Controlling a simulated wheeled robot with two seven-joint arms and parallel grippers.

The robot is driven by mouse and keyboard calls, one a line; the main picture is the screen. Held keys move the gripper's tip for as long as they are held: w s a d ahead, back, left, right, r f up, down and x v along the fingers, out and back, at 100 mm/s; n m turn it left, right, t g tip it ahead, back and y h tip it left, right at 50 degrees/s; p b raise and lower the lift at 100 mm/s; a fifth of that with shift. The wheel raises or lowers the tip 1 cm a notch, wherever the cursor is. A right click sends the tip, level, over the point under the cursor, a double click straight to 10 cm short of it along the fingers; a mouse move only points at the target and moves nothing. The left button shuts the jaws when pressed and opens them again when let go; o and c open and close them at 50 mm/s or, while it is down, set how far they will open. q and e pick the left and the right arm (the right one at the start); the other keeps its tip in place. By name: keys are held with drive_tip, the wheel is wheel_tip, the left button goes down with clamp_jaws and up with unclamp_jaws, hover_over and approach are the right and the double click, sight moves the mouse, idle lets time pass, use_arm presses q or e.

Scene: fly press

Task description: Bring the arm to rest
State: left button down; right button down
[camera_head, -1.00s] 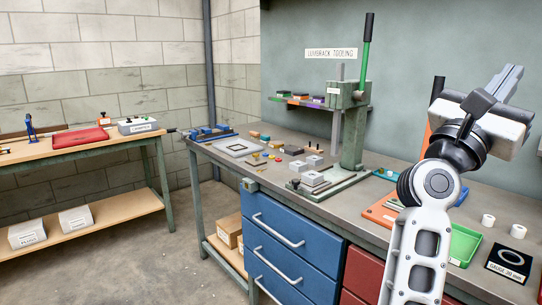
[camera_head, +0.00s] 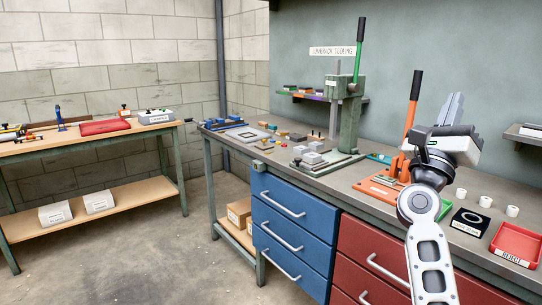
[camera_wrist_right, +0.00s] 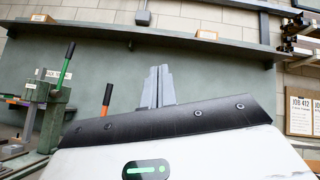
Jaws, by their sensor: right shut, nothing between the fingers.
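My right arm rises from the bottom right of the head view. Its gripper (camera_head: 453,108) points up above the bench and is shut and empty. The shut fingers also show in the right wrist view (camera_wrist_right: 157,88), pointing up in front of the grey wall panel. The green-handled fly press (camera_head: 349,115) stands on the bench to the left of my right gripper, apart from it. An orange-handled press (camera_head: 412,115) stands just left of the gripper, its base partly hidden by my arm. My left gripper is not in view.
The grey workbench (camera_head: 335,188) has blue and red drawers below. White rings, a black gauge mat (camera_head: 469,222) and a red reject tray (camera_head: 515,245) lie right of my arm. A wall shelf (camera_head: 523,135) is at the far right. A second bench (camera_head: 90,141) stands left, with open floor between.

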drive_tip(key=w+d+f+n+t+y, duration=0.45)
drive_tip(key=w+f+n+y, duration=0.35)
drive_tip(key=f+n, duration=0.45)
drive_tip(key=w+a+f+n+g+y, duration=0.1)
drive_tip(key=w+a+f+n+y, duration=0.15)
drive_tip(key=n+y, duration=0.55)
drive_tip(key=w+a+f+n+g+y, duration=0.2)
drive_tip(key=a+f+n+y, duration=0.15)
drive_tip(key=n, duration=0.95)
drive_tip(key=d+f+n+g+h, duration=0.3)
drive_tip(key=f+n+g, duration=0.2)
drive_tip(key=f+n, duration=0.4)
drive_tip(key=s+a+f+n+g+y, duration=0.1)
drive_tip(key=s+a+f+y, duration=0.1)
drive_tip(key=s+a+f, duration=0.55)
drive_tip(key=s+a+f+g+y, duration=0.15)
drive_tip(key=s+a+f, duration=0.35)
drive_tip(key=s+f, duration=0.5)
drive_tip(key=s+a+f+g+y, duration=0.1)
drive_tip(key=s+a+f, duration=0.2)
drive_tip(key=s, duration=0.7)
drive_tip(key=s+a+f+g+y, duration=0.1)
drive_tip(key=s+a+f, duration=0.2)
drive_tip(key=s, duration=0.7)
drive_tip(key=shift+s+a+m+g, duration=0.15)
drive_tip(key=shift+a+m+g, duration=0.2)
drive_tip(key=shift+a, duration=0.6)
